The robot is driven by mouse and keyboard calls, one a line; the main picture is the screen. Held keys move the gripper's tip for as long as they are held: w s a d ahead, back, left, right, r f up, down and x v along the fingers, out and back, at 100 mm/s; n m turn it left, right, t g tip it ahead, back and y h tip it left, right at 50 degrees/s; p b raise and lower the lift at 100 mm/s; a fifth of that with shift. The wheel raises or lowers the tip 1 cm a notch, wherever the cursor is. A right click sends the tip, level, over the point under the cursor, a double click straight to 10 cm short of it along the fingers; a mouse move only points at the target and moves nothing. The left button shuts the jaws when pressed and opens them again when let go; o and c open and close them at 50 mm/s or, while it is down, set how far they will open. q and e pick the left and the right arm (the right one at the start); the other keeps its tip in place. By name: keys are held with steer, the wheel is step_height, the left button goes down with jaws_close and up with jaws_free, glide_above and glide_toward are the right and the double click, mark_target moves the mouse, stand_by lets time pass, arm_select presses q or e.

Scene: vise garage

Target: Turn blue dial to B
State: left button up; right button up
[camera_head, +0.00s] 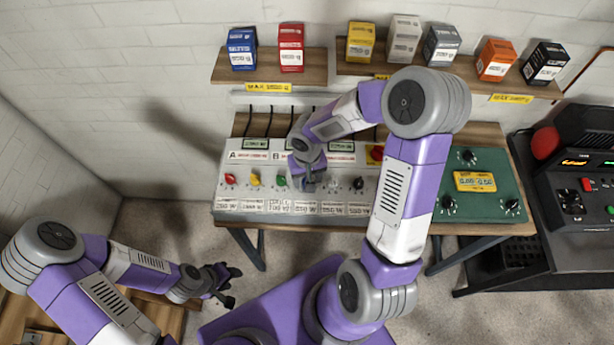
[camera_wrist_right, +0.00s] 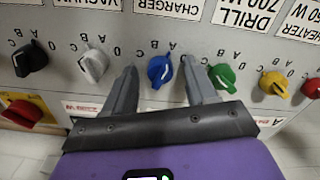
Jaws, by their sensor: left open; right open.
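The blue dial (camera_wrist_right: 160,70) sits on the grey control panel (camera_head: 240,190). In the right wrist view it lies between the two fingers of my right gripper (camera_wrist_right: 160,84), which is open with a gap on each side. Letters including B and A are printed around the dial. Its white mark seems to slant toward the upper right in that view, but I cannot tell the exact setting. In the head view my right gripper (camera_head: 308,183) hides the blue dial. My left gripper (camera_head: 232,286) is open and empty, low at the left, away from the panel.
A green dial (camera_wrist_right: 222,77) and a white dial (camera_wrist_right: 94,66) flank the blue one closely. Yellow (camera_wrist_right: 273,84), red and black dials (camera_wrist_right: 30,59) are farther along. A green panel (camera_head: 480,190) stands to the right. Boxes sit on shelves (camera_head: 268,67) above.

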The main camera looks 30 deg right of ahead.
steer(key=c, duration=1)
steer(key=shift+c, duration=0.2)
steer(key=n, duration=0.3)
steer(key=shift+n, duration=2.3)
steer(key=o, duration=1)
steer(key=shift+o, duration=0.2)
